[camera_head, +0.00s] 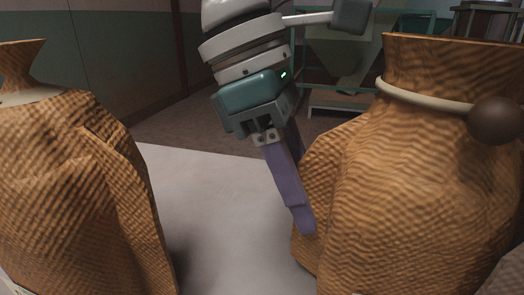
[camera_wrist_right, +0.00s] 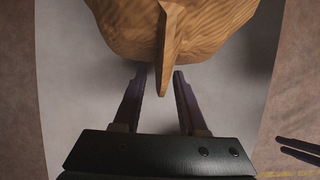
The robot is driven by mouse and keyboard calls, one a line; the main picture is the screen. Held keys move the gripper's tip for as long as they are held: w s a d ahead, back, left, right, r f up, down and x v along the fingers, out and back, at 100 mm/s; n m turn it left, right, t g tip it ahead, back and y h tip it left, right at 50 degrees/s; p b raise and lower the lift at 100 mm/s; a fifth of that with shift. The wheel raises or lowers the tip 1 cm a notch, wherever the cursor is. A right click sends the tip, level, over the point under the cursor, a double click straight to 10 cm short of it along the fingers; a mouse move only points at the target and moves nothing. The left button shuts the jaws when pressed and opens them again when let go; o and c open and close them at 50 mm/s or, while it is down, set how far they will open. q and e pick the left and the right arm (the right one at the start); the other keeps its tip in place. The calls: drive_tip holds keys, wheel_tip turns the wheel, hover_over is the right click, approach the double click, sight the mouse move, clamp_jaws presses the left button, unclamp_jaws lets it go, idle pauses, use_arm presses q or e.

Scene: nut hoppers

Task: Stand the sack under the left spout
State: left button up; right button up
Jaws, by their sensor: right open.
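A brown woven sack (camera_head: 415,200) with a pale cord and a dark round bead at its neck stands at the right in the head view. Another brown sack (camera_head: 75,190) stands at the left, cut by the frame edge. My right gripper (camera_head: 305,222) points down beside the left edge of the right-hand sack. In the right wrist view, its open fingers (camera_wrist_right: 161,76) lie either side of a narrow upright fold of a sack (camera_wrist_right: 190,30), with gaps showing. The far finger is mostly hidden in the head view. My left gripper does not show in the head view.
Both sacks rest on a pale surface (camera_head: 205,200), clear between them. Behind, a teal frame (camera_head: 310,75) carries a grey-green hopper (camera_head: 338,58); another hopper (camera_head: 487,20) shows partly at the top right. I cannot make out a spout clearly. Brown floor lies between.

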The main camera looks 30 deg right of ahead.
clamp_jaws()
idle(0.3)
idle(1.1)
